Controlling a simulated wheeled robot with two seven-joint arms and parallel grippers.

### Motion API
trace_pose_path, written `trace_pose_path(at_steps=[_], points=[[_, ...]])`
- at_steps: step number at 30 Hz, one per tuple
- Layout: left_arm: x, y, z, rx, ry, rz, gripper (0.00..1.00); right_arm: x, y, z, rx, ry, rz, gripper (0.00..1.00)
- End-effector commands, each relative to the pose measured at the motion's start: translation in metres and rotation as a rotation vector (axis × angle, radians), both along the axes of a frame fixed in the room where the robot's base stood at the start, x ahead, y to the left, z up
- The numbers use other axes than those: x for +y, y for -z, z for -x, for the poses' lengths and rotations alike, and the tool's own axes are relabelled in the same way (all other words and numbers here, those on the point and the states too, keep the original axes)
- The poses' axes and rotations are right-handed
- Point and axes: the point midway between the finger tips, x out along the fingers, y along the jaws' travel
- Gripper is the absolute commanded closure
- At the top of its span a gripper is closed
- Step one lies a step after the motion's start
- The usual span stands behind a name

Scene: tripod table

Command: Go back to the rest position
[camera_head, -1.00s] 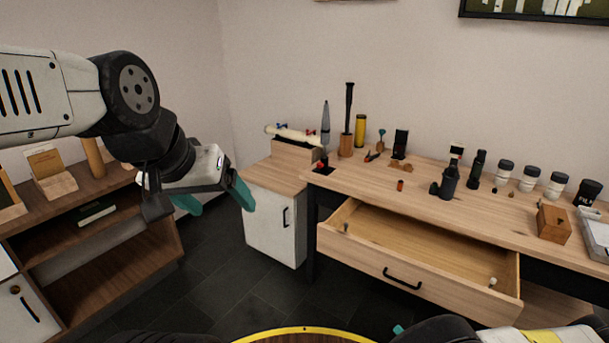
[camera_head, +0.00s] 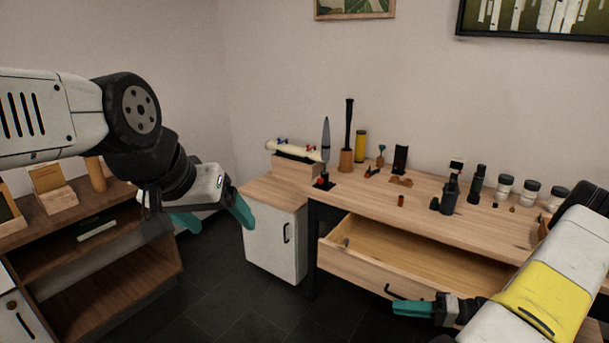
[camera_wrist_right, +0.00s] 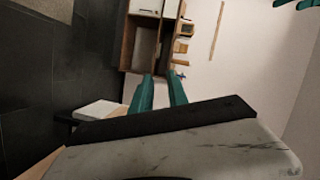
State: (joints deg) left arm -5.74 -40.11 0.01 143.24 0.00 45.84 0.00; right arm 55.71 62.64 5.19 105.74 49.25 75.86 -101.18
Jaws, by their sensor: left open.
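My left gripper (camera_head: 212,215) is at the left in the head view. Its teal fingers are spread and empty, in front of the low brown shelf and left of the white cabinet. My right gripper (camera_head: 425,308) is in the lower right of the head view, pointing left in front of the open drawer. In the right wrist view, its two teal fingers (camera_wrist_right: 161,92) have a narrow gap between them and nothing held. The left gripper's fingertips (camera_wrist_right: 295,4) show at that view's top right corner.
The workbench (camera_head: 425,205) holds bottles, jars and tools. Its drawer (camera_head: 365,262) stands open, partly hidden by my right arm. A white cabinet (camera_head: 270,245) stands left of it, a brown shelf (camera_head: 95,265) further left. Dark floor (camera_head: 235,300) lies clear between.

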Motion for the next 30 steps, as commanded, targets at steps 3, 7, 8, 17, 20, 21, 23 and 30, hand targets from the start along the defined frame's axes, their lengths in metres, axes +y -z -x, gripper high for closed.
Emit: trace_pose_path(at_steps=[3,7,8,17,20,21,23,30], points=[[0.000,0.000,0.000,0.000,0.000,0.000,0.20,0.014,-0.047,-0.005,0.083,-0.129,0.135,0.80],[0.000,0.000,0.000,0.000,0.000,0.000,0.20,0.030,-0.094,-0.004,0.169,-0.223,0.293,0.80],[0.000,0.000,0.000,0.000,0.000,0.000,0.20,0.034,-0.104,-0.003,0.185,-0.238,0.332,0.80],[0.000,0.000,0.000,0.000,0.000,0.000,0.20,0.071,-0.201,0.019,0.270,-0.259,0.732,0.80],[0.000,0.000,0.000,0.000,0.000,0.000,0.20,0.082,-0.231,0.030,0.263,-0.215,0.851,0.80],[0.000,0.000,0.000,0.000,0.000,0.000,0.20,0.086,-0.242,0.035,0.255,-0.190,0.895,0.80],[0.000,0.000,0.000,0.000,0.000,0.000,0.20,0.092,-0.258,0.043,0.237,-0.147,0.954,0.80],[0.000,0.000,0.000,0.000,0.000,0.000,0.20,0.110,-0.316,0.078,0.112,0.078,1.107,0.80]])
